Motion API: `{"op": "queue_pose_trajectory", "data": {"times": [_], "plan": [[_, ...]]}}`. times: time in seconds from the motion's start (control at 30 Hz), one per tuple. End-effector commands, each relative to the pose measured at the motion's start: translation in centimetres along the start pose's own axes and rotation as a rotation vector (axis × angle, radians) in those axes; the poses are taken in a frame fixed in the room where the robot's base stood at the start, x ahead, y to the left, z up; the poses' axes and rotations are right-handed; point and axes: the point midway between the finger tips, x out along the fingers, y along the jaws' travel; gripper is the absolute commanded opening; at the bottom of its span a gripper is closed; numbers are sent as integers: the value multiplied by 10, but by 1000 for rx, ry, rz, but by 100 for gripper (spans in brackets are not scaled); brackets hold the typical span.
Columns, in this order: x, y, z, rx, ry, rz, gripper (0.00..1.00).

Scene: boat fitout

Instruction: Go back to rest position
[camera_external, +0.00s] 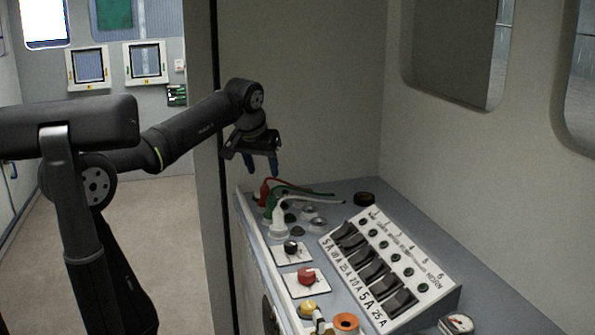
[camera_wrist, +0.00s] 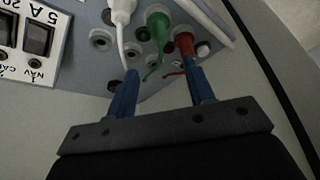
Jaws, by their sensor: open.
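My gripper (camera_external: 261,162) hangs in the air above the far left end of the grey console, its blue fingers pointing down. In the wrist view my gripper (camera_wrist: 160,85) has its two blue fingers spread apart with no object held between them. Past the fingertips are a red plug (camera_wrist: 184,44), a green plug (camera_wrist: 158,24) and a white plug (camera_wrist: 122,10), each with a cable. The same red plug (camera_external: 264,192), green plug (camera_external: 278,212) and white plug (camera_external: 279,228) stand at the console's left edge.
The grey console (camera_external: 345,190) carries a switch panel (camera_external: 385,265), a black knob (camera_external: 291,247), a red knob (camera_external: 306,275), a yellow knob (camera_external: 308,308) and an orange ring (camera_external: 345,322). A wall edge (camera_external: 203,160) stands left of the gripper. The floor further left is clear.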

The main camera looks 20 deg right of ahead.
Motion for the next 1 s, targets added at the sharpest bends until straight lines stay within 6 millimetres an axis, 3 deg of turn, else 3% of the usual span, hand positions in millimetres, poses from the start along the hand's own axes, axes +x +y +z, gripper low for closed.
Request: {"op": "queue_pose_trajectory", "data": {"times": [0.63, 1.0], "plan": [[132, 0, 1, 0, -4, -1, 48], [61, 4, -29, 10, 2, 5, 48]]}}
